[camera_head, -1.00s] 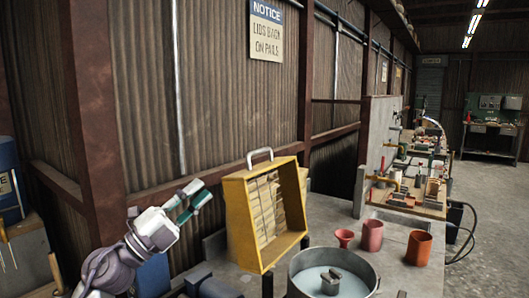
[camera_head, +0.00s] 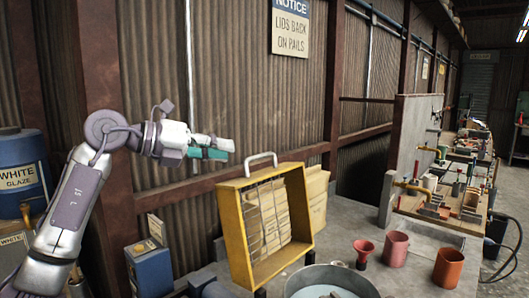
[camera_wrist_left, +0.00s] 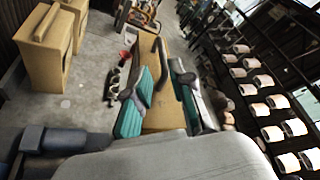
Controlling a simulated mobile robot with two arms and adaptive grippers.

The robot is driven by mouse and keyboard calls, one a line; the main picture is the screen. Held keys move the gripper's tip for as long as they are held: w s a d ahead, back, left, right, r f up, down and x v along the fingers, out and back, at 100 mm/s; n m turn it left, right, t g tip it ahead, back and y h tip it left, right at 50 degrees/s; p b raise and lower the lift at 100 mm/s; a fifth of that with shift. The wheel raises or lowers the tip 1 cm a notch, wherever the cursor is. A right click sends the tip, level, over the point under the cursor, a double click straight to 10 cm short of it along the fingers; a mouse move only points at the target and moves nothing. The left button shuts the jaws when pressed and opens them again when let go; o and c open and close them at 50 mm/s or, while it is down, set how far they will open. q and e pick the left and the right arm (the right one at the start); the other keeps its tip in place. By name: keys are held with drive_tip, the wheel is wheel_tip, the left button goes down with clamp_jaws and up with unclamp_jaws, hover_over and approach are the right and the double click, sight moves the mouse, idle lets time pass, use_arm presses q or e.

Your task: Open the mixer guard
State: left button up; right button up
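The mixer guard (camera_head: 232,240) is a yellow box-like frame with wire bars and a pale handle (camera_head: 260,158) on its top edge. It stands raised and tilted behind the round metal mixer pan (camera_head: 330,270), whose mouth is uncovered. My left gripper (camera_head: 222,149) is in the air to the upper left of the handle, apart from it in the head view. In the left wrist view its teal-padded fingers (camera_wrist_left: 163,102) are spread, with a tan surface showing beyond the gap. My right gripper is not in view.
A red funnel (camera_head: 363,250) and orange pots (camera_head: 396,247) (camera_head: 448,268) stand right of the pan. Tan sacks (camera_head: 318,205) stand behind the guard. Blue containers (camera_head: 150,270) are below my left arm. A grey partition (camera_head: 412,135) stands before a cluttered bench.

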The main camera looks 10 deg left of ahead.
sight(264, 156)
use_arm(q)
drive_tip(key=x, duration=0.2)
drive_tip(key=p+x, duration=0.1)
drive_tip(key=x, duration=0.1)
drive_tip(key=shift+w+d+r, duration=0.1)
drive_tip(key=shift+d+r, duration=0.1)
drive_tip(key=shift+d, duration=0.05)
drive_tip(key=p+x, duration=0.2)
drive_tip(key=x, duration=0.2)
drive_tip(key=shift+w+d+f, duration=0.15)
drive_tip(key=shift+d, duration=0.2)
drive_tip(key=shift+w+d+f, duration=0.15)
drive_tip(key=shift+w+d, duration=0.1)
drive_tip(key=shift+d, duration=0.05)
drive_tip(key=shift+w+d+f, duration=0.2)
drive_tip(key=shift+w, duration=0.05)
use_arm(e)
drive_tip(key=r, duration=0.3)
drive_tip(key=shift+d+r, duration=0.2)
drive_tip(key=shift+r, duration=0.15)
use_arm(q)
clamp_jaws()
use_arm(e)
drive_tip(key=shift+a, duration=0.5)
